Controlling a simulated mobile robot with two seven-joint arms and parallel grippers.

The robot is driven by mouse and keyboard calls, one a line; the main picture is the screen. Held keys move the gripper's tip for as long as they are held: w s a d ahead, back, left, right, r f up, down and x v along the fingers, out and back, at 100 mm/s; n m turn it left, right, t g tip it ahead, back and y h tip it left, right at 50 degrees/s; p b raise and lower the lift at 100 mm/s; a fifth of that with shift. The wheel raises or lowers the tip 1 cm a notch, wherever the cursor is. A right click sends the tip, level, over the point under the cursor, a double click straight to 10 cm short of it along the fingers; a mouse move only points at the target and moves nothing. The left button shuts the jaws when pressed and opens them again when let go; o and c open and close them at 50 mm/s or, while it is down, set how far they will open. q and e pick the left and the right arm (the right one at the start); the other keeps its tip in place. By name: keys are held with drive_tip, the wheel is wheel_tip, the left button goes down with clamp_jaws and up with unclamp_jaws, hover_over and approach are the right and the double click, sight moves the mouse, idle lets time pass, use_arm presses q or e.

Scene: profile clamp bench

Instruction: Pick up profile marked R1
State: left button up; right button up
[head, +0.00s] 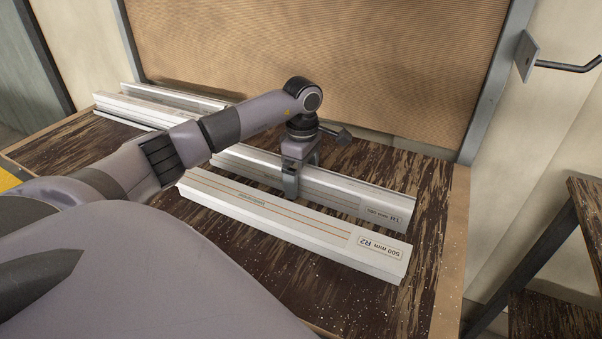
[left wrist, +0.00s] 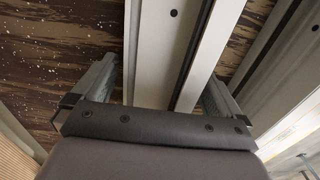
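The profile marked R1 (head: 350,194) is a long pale metal bar lying on the dark bench, behind the profile marked R2 (head: 300,220). My left gripper (head: 292,180) is over R1 near its middle, pointing down, with one finger in front of R1's near side. In the left wrist view, my left gripper's fingers (left wrist: 165,90) stand far apart on either side of a pale profile (left wrist: 157,45). They look open, with narrow gaps to its sides; fingertip contact is not clear. My right gripper is not in view.
More pale profiles (head: 128,108) lie at the bench's back left, partly behind my arm. A ribbed brown panel (head: 400,70) in a grey frame stands behind the bench. A dark hook (head: 565,66) sticks out at right. The bench (head: 425,240) is bare at its right end.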

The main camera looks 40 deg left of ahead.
use_arm(q)
drive_tip(key=shift+r, duration=0.1)
drive_tip(key=c, duration=1.4)
